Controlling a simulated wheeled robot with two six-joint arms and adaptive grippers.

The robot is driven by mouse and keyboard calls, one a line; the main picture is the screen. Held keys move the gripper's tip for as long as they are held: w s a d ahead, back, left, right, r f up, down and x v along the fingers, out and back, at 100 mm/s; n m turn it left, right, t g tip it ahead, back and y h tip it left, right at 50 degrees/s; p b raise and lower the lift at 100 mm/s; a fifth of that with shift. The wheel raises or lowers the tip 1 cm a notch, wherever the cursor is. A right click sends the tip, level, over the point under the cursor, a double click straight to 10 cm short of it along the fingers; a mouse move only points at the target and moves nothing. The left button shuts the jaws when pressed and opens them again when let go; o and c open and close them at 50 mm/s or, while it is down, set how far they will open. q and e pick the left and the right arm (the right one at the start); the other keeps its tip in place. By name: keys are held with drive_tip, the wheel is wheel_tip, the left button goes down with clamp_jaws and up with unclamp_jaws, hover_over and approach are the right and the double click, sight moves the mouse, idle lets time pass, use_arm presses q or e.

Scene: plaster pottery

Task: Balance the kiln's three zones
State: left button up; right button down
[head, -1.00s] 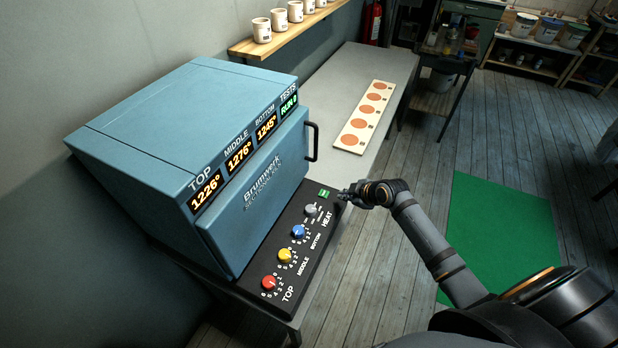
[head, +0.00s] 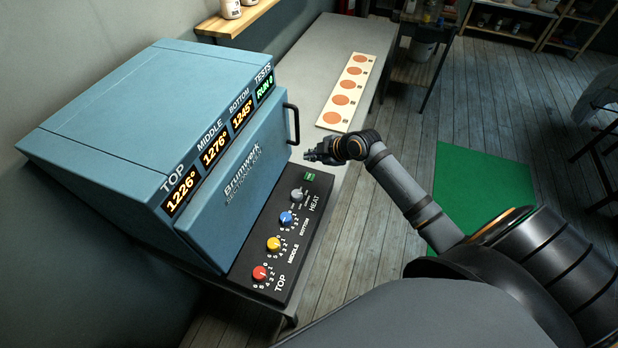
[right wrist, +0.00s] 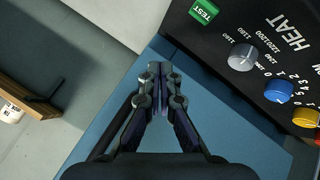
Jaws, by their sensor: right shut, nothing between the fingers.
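The blue kiln (head: 130,130) stands on the table with its door closed. Its displays read TOP 1226°, MIDDLE 1276°, BOTTOM 1245° and TESTS "RUN 0". On the black panel in front are the red TOP knob (head: 260,272), yellow MIDDLE knob (head: 273,243), blue BOTTOM knob (head: 287,218) and grey HEAT knob (head: 297,194). The green TEST button (head: 310,176) is at the panel's far end and shows in the right wrist view (right wrist: 204,12). My right gripper (head: 308,156) is shut and empty near that button, apart from the knobs. Exact knob settings are unclear.
A pale board with several orange discs (head: 331,118) lies on the grey table (head: 315,55) beyond the panel. The kiln's door handle (head: 293,124) sticks out close to my right gripper. A wooden shelf (head: 235,22) with cups is behind the kiln. A green mat (head: 480,190) lies on the floor.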

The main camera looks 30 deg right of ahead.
sight(311, 178)
wheel_tip(311, 178, down, 7)
drive_tip(key=b, duration=0.5)
drive_tip(key=shift+f, duration=0.2)
drive_tip(key=shift+f+b, duration=0.1)
drive_tip(key=shift+b, duration=0.2)
idle(0.7)
drive_tip(key=shift+f, duration=0.3)
drive_tip(key=shift+s+f+b, duration=0.1)
drive_tip(key=shift+f+b, duration=0.25)
drive_tip(key=shift+b, duration=0.2)
drive_tip(key=shift+r, duration=0.15)
idle(0.6)
drive_tip(key=shift+r+p, duration=0.65)
wheel_tip(311, 178, up, 5)
drive_tip(key=p, duration=0.4)
